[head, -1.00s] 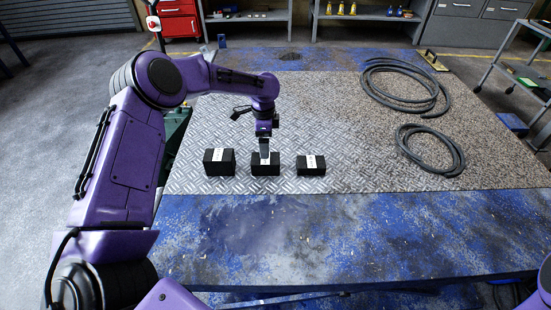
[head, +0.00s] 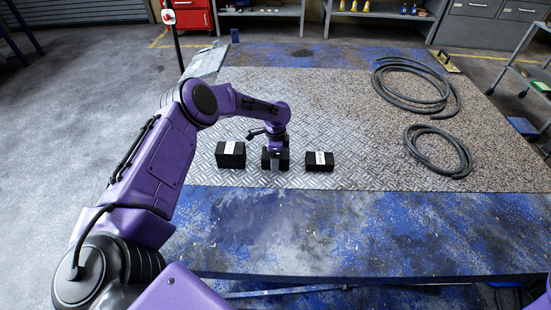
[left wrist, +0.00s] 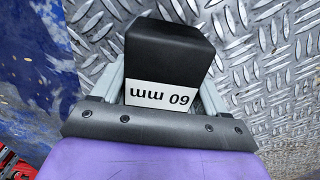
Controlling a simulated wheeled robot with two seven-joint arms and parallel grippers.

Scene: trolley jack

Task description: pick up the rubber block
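Three black blocks with white labels stand in a row on the metal tread plate: a left block (head: 230,155), a middle block (head: 284,160) and a smaller-looking right block (head: 319,161). My left gripper (head: 275,165) is down at the middle block, pointing downward, with a grey finger in front of it. In the left wrist view the block (left wrist: 168,50) sits between the two fingers of the left gripper (left wrist: 163,85), and its label reads "60 mm" upside down. Whether the fingers press on it cannot be told. My right gripper is out of view.
Two coiled black hoses (head: 415,85) lie on the right of the brown speckled mat (head: 370,130). The blue worn table edge (head: 330,230) in front is clear. Shelves, a red cabinet (head: 192,15) and a trolley stand beyond the table.

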